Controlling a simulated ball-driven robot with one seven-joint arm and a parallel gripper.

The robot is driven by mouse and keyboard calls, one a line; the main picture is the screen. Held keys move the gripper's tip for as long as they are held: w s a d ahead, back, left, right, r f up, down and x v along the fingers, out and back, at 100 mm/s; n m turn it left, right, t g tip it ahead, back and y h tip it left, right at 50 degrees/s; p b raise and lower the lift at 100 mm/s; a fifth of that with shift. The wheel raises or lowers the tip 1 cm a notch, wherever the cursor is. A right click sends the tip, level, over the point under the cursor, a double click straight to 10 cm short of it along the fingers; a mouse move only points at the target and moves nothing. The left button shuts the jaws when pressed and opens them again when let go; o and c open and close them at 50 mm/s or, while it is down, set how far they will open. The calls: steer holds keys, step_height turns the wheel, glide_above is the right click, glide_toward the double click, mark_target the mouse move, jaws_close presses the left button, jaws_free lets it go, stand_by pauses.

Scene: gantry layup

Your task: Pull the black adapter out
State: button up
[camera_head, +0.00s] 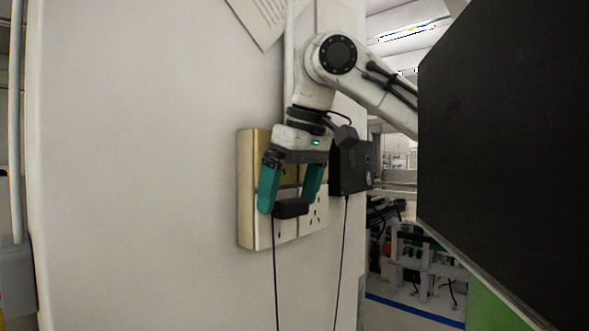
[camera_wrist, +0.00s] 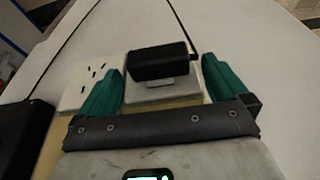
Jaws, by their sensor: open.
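The small black adapter (camera_head: 291,208) sits at the lower part of a wall socket panel (camera_head: 247,190), with a thin black cord hanging down from it. My gripper (camera_head: 287,201) has two teal fingers, spread open, one on either side of the adapter. In the wrist view the adapter (camera_wrist: 157,63) lies between the fingertips (camera_wrist: 161,66), with a visible gap to each finger. Nothing is held.
A larger black box (camera_head: 352,168) with its own hanging cord (camera_head: 341,255) is right beside my gripper. Bare socket outlets (camera_head: 316,214) show beside the adapter. A big dark panel (camera_head: 505,150) stands at the right. The white wall (camera_head: 140,170) to the left is clear.

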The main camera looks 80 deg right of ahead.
steer(key=shift+f, duration=0.35)
steer(key=shift+c, duration=0.3)
steer(key=c, duration=1.2)
